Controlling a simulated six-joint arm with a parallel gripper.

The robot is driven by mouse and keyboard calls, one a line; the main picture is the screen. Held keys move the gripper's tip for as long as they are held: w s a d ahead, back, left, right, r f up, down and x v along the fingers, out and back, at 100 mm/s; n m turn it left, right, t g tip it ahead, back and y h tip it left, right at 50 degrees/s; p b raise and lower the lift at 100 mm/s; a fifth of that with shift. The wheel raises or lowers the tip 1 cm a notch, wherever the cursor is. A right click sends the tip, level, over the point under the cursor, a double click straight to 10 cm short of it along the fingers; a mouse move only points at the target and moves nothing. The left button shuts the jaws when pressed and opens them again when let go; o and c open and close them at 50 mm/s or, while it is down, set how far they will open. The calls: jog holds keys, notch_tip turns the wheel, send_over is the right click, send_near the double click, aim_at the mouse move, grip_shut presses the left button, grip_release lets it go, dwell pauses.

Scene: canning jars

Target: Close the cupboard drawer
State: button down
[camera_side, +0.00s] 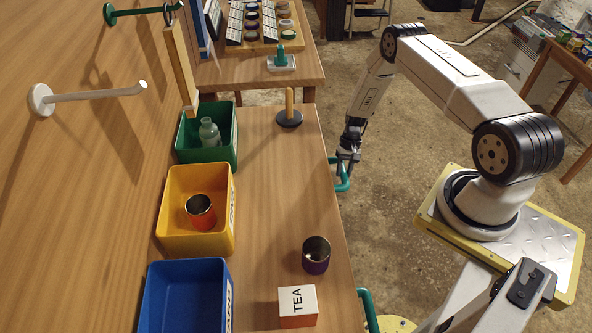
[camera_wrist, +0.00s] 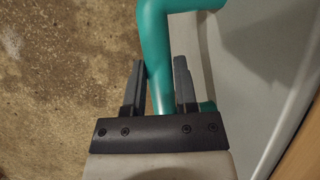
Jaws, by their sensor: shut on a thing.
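A teal bar handle (camera_side: 343,175) sticks out from the right edge of the wooden worktop (camera_side: 270,170) in the side view. My gripper (camera_side: 347,160) is at this handle, beside the worktop edge. In the wrist view the two dark fingers of my gripper (camera_wrist: 160,64) are on either side of the teal handle (camera_wrist: 158,60), shut on it. A pale grey panel (camera_wrist: 255,60) lies to the right of the handle there, with a wooden edge (camera_wrist: 300,145) beyond it. The side view hides the drawer front, and I cannot tell how far the drawer stands open.
A second teal handle (camera_side: 368,310) sticks out nearer the front. On the worktop are a TEA box (camera_side: 297,307), a purple cup (camera_side: 316,262), a black-based wooden peg (camera_side: 289,117), and green (camera_side: 190,155), yellow (camera_side: 180,245) and blue (camera_side: 150,300) bins.

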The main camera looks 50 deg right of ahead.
jog(key=shift+w+a, duration=0.6)
jog(key=shift+w, duration=0.15)
jog(key=shift+c, duration=2)
grip_release()
jog(key=shift+s, duration=0.1)
jog(key=shift+r, duration=0.1)
jog(key=shift+v, duration=3.85)
